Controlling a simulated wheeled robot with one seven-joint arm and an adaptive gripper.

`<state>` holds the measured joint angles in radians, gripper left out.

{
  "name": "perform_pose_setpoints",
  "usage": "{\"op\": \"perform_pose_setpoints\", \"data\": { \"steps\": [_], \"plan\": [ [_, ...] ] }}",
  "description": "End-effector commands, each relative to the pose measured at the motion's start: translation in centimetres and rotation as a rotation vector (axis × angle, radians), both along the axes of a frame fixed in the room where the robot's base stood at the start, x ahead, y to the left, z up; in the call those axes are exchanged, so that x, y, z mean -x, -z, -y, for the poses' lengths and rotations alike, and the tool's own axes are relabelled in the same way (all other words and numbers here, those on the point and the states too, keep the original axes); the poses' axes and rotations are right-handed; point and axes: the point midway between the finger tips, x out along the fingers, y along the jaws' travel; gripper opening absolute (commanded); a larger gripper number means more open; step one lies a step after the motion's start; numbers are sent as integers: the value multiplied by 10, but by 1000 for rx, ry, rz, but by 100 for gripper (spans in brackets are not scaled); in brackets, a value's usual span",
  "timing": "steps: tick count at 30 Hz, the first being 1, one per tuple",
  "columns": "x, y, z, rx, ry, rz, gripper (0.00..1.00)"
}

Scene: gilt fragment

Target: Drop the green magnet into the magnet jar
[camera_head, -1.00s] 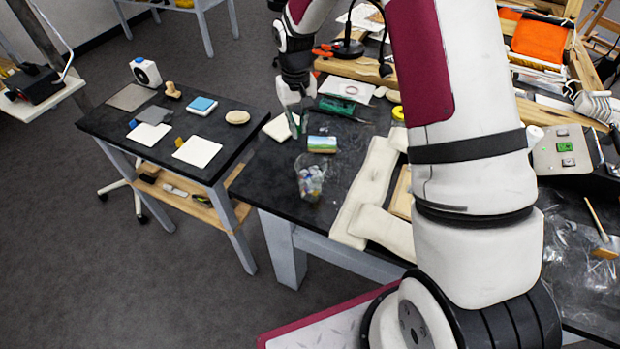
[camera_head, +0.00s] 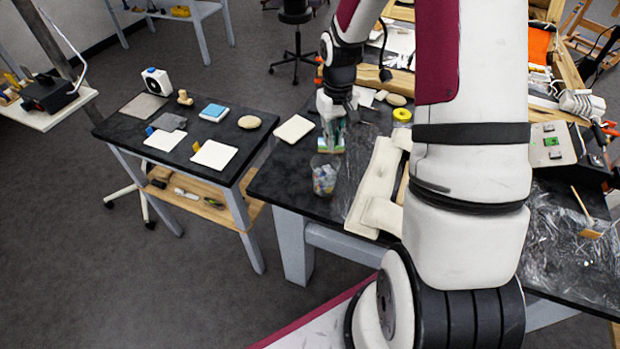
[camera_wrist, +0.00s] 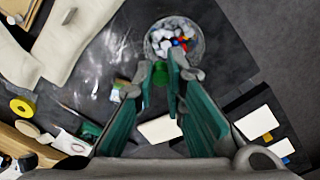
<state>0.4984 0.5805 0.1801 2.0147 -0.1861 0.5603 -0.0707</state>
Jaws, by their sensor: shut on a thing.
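My gripper (camera_wrist: 168,75) is shut on the green magnet (camera_wrist: 160,73), which shows as a small green piece between the fingertips in the wrist view. The magnet jar (camera_wrist: 175,40) is a clear cup holding white, blue and red pieces, just beyond the fingertips in that view. In the head view the jar (camera_head: 325,181) stands near the table's left corner. My gripper (camera_head: 333,130) is behind and above it there, fingers pointing down. I cannot make out the magnet in the head view.
A small landscape picture (camera_head: 331,146) is close behind the jar, partly covered by my gripper. Cream padded strips (camera_head: 377,180) lie to the jar's right. A yellow tape roll (camera_head: 402,114) is farther back. A side table (camera_head: 187,112) with pads stands left, across a gap.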

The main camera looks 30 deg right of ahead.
Motion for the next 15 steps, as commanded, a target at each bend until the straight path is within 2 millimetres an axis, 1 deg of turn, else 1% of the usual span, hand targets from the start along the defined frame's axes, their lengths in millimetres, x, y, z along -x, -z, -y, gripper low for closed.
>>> {"op": "perform_pose_setpoints", "data": {
  "steps": [1, 5, 9, 15],
  "plan": [
    [3, 2, 2, 0, 3, -1, 2],
    [2, 14, 2, -1, 3, -3, 2],
    [1, 31, 2, -1, 4, -4, 2],
    [1, 50, 2, -1, 3, -3, 2]
  ]
}}
